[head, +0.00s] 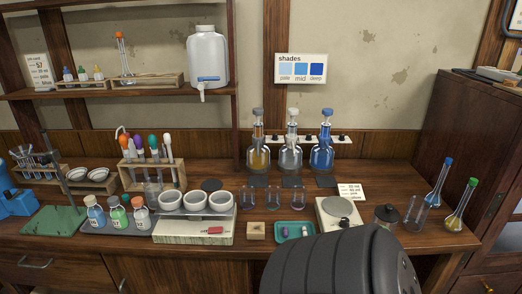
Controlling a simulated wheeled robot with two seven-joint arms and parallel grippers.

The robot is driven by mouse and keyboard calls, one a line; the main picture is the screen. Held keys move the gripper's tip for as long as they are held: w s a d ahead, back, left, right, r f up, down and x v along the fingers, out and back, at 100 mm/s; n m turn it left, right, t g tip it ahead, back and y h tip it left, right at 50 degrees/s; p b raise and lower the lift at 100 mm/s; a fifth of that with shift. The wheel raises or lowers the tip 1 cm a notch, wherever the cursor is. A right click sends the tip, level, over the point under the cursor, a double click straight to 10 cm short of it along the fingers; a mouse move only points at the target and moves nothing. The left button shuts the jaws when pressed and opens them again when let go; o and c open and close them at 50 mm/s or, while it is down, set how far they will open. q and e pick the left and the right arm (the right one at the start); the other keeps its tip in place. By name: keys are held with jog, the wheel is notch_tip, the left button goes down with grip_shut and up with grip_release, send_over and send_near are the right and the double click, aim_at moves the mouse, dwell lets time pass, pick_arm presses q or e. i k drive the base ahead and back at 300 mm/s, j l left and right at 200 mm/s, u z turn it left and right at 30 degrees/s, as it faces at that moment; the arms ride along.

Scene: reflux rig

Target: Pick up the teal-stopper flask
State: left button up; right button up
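Two long-necked flasks lean or stand at the right end of the bench. One flask (436,188) has a blue stopper and blue liquid at its bottom. The other flask (456,217) has a green stopper and yellow liquid, and is nearer the front right edge. No stopper is plainly teal; the green one looks closest, but I cannot tell for sure. Both flasks are apart from any gripper. Neither of my grippers is in view. A large dark rounded part, probably mine, covers the bottom centre and hides part of the bench's front.
A clear beaker (415,214) and a dark-lidded jar (385,217) stand left of these flasks, beside a scale (325,222). A tall wooden cabinet (462,125) rises behind on the right. Three bottles (321,156) stand at the back. A teal tray (281,240) lies at front centre.

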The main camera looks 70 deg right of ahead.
aim_at(435, 197)
jog(key=z, duration=3.4)
